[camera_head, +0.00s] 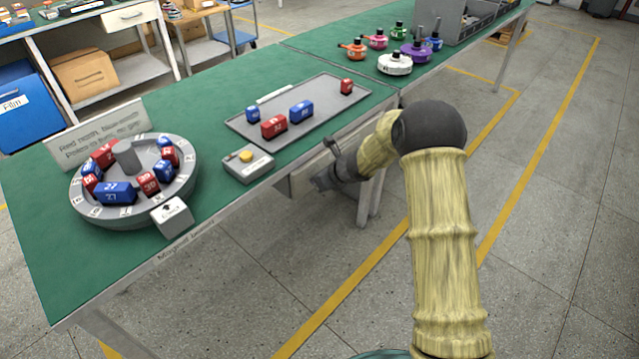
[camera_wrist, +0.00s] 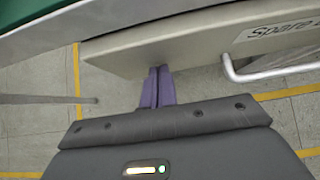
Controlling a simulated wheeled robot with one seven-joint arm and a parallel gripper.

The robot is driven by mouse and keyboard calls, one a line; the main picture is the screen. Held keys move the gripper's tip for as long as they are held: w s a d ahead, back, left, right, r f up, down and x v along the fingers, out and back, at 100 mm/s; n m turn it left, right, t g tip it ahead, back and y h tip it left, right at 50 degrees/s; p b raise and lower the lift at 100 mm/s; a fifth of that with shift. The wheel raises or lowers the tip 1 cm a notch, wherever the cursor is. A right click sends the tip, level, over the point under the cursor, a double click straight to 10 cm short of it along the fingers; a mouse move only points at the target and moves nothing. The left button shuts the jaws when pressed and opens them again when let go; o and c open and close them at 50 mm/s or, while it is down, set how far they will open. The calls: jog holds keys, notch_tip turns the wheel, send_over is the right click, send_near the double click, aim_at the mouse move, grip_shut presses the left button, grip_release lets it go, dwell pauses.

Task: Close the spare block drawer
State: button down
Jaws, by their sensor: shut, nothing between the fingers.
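The spare block drawer (camera_head: 301,181) is a light grey drawer under the front edge of the green workbench. In the wrist view its pale front (camera_wrist: 190,42) carries a label starting with "Spare" and a metal bar handle (camera_wrist: 232,70) at the right. A dark strip shows between its top edge and the bench, but how far out it stands is hard to tell. My gripper (camera_wrist: 157,88) is shut and empty, its purple fingertips at the drawer front, left of the handle. Whether they touch it I cannot tell. In the head view my gripper (camera_head: 322,183) is beside the drawer, partly hidden.
On the bench (camera_head: 50,235) stand a round grey fixture (camera_head: 125,212) with red and blue blocks, a button box (camera_head: 248,166) and a grey tray (camera_head: 325,120) with several blocks. Coloured motor parts stand farther back. The floor in front of the bench is clear.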

jog(key=shift+w+a+r, duration=0.2)
jog(key=shift+w+a, duration=0.35)
jog(key=shift+a, duration=0.3)
jog(key=shift+a, duration=0.1)
jog(key=shift+s+f, duration=0.1)
jog(key=s+d+r, duration=0.6)
jog(key=d, duration=0.3)
jog(key=shift+s+d+r, duration=0.3)
jog(key=shift+s+r, duration=0.1)
